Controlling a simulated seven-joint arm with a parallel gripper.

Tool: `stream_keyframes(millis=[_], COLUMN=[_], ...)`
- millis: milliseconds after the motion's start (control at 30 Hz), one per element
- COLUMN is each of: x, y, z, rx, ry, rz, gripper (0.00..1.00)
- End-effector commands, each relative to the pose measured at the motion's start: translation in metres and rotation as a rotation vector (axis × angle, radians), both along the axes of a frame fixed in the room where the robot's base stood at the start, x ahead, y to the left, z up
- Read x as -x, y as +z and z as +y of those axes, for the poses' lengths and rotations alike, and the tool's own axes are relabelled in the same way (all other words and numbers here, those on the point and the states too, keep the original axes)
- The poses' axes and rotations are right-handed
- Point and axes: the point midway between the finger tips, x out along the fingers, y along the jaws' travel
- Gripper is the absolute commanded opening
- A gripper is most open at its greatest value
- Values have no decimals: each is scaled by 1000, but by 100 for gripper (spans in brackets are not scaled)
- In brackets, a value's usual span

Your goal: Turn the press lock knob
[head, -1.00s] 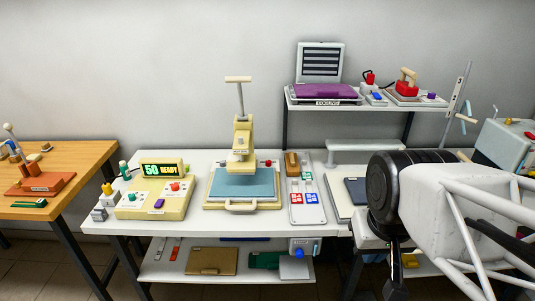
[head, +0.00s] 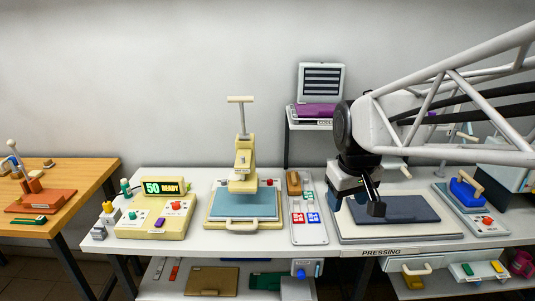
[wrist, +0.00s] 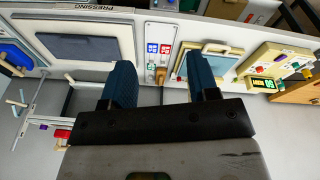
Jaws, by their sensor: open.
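The cream heat press (head: 243,180) stands on the white table with its T-handle upright above a blue-grey pad. A small red knob (head: 270,182) shows at the right side of its head; I cannot tell for sure that it is the press lock knob. My gripper (head: 374,200) hangs to the right of the press, above the dark pad of the pressing board, apart from the knob. In the wrist view my gripper (wrist: 162,85) is open and empty, its two blue fingers spread. The press (wrist: 218,62) is there, partly hidden behind the right finger.
Left of the press is a control box (head: 155,210) reading "50 READY". Right of it is a button panel (head: 309,230), then the pressing board (head: 350,232) and a blue iron (head: 467,190). A wooden table (head: 75,175) stands at far left. Air above the press is clear.

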Motion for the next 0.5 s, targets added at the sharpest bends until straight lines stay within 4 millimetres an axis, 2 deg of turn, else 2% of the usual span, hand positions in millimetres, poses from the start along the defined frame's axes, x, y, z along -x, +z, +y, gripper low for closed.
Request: stream_keyframes(millis=[33,500], x=[-13,-123], y=[0,-2], z=[2,20], rx=[4,46], ry=[18,216], rz=[5,35], gripper=[55,55])
